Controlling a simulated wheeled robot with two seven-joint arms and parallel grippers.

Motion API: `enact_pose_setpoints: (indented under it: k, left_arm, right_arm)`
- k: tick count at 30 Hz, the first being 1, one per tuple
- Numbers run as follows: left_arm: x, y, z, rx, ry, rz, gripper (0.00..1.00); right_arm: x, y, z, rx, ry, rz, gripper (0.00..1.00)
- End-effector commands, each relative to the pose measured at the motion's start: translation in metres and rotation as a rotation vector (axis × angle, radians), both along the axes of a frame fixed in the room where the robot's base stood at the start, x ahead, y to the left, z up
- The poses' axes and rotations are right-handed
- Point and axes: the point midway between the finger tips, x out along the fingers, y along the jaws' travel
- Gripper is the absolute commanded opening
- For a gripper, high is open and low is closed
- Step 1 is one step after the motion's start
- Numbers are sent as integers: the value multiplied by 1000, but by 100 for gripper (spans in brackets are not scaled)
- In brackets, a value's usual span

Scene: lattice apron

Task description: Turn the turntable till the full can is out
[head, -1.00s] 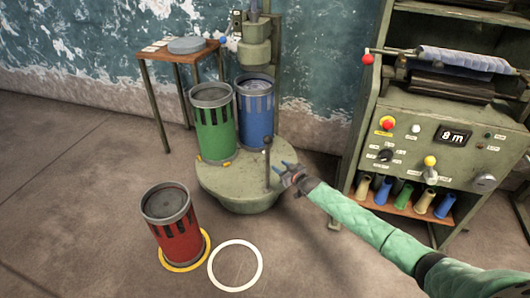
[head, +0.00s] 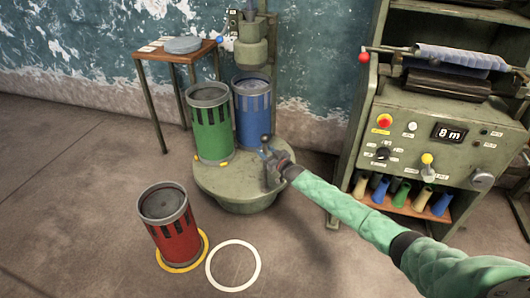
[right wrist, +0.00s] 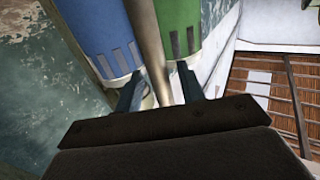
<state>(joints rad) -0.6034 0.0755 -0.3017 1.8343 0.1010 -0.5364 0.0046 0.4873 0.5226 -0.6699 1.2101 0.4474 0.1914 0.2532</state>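The round grey-green turntable (head: 235,192) stands on the floor below a press head (head: 252,50). A green slotted can (head: 212,133) stands on its left side, and a blue slotted can (head: 253,118) stands at its back under the press head. An upright handle post (head: 265,177) rises from the turntable's right side. My right gripper (head: 268,155) is at this post. In the right wrist view, the post (right wrist: 150,50) passes between the two parted fingers, with gaps beside it, and both cans show beyond. I cannot tell which can is full. My left gripper is not in view.
A red can (head: 172,228) stands on a yellow floor ring (head: 203,250). An empty white ring (head: 233,286) lies beside it. A small wooden table (head: 160,52) stands at the back left. A control cabinet (head: 440,150) stands close on the right, beside my right arm.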

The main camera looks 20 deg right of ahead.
Motion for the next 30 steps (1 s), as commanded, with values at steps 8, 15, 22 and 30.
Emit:
enact_pose_setpoints:
  k: [8,15,22,30]
  left_arm:
    - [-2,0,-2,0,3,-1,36]
    - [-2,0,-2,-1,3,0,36]
    - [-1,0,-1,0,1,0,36]
    - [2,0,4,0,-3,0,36]
  right_arm:
    - [6,3,0,0,1,0,39]
    - [6,3,0,-1,1,0,21]
    - [6,3,0,-1,1,0,0]
    - [6,7,2,0,-2,-10,0]
